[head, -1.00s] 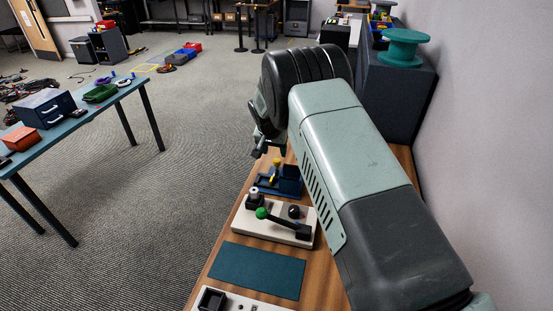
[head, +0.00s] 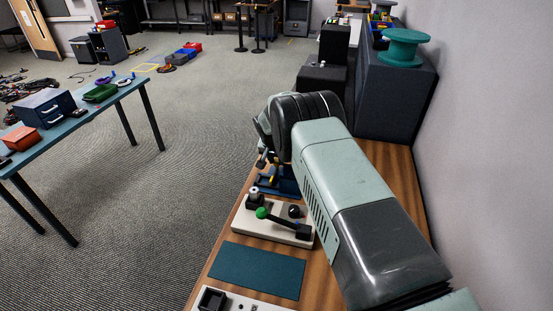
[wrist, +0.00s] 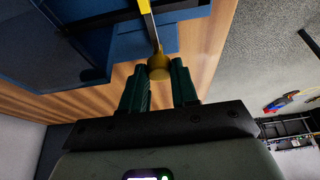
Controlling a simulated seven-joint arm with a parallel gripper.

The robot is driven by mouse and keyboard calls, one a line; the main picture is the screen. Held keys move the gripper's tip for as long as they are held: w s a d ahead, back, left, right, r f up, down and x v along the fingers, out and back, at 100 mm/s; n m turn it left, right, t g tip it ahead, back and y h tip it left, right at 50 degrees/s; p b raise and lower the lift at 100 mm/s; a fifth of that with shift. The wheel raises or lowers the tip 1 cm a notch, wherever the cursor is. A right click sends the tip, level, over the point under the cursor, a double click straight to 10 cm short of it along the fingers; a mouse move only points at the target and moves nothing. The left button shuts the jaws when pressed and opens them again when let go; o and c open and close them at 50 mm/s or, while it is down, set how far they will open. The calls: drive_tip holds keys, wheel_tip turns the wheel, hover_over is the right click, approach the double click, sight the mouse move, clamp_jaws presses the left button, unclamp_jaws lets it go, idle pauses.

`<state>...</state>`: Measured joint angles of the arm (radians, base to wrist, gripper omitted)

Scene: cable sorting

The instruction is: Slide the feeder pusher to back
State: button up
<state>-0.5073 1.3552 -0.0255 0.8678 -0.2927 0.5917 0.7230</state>
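The feeder is a blue block (head: 288,187) on the wooden bench, mostly hidden by my arm in the head view. Its blue body also fills the upper left of the wrist view (wrist: 80,45). The pusher is a yellow bar with a round yellow knob (wrist: 159,67), at the top middle of the wrist view. My gripper (wrist: 159,78) is open, with its dark green fingers on either side of the knob's near end. I cannot tell whether either finger touches it. In the head view, the gripper (head: 262,160) is close by the feeder, its fingertips largely unclear.
A white fixture (head: 270,224) with a green-knobbed lever stands on the bench in front of the feeder. A flat teal mat (head: 258,270) lies nearer. A dark cabinet with a green spool (head: 403,45) stands behind, beside the wall. The bench's left edge is close to the feeder.

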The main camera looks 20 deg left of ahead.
clamp_jaws()
drive_tip(key=d, duration=0.9)
drive_tip(key=shift+o, duration=2.4)
unclamp_jaws()
drive_tip(key=shift+d, duration=0.1)
drive_tip(key=shift+o, duration=0.8)
drive_tip(key=shift+s+r, duration=0.1)
drive_tip(key=shift+r, duration=0.2)
drive_tip(key=v, duration=1)
drive_tip(key=shift+s+r, duration=0.1)
drive_tip(key=shift+s, duration=0.05)
